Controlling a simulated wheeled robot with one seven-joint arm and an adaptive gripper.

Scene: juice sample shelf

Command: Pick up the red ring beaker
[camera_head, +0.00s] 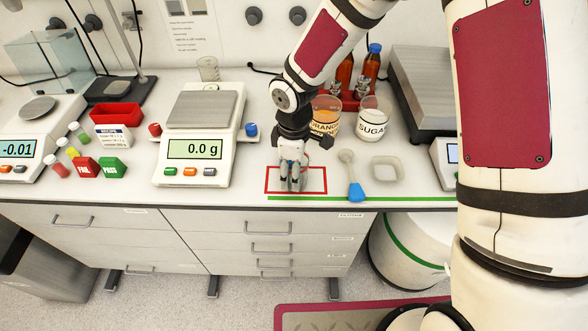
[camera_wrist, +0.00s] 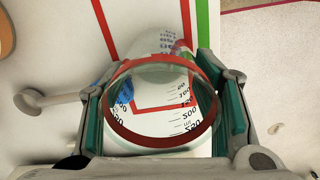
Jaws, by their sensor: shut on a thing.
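The red ring beaker (camera_wrist: 160,106) is a clear glass beaker with a red band and black volume marks, in the wrist view. My gripper (camera_wrist: 162,92) is shut on it, with a green-padded finger on each side of the glass. In the head view my gripper (camera_head: 291,179) points down over the red-outlined square (camera_head: 324,180) at the bench's front edge. There the beaker is mostly hidden by the fingers. I cannot tell whether its base touches the bench.
A spoon with a blue end (camera_head: 356,190) and a small square dish (camera_head: 386,170) lie to the right. The ORANGE jar (camera_head: 325,117) and SUGAR jar (camera_head: 373,121) stand behind. A scale (camera_head: 197,149) reading 0.0 g is on the left. Another empty beaker (camera_head: 208,69) stands at the back.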

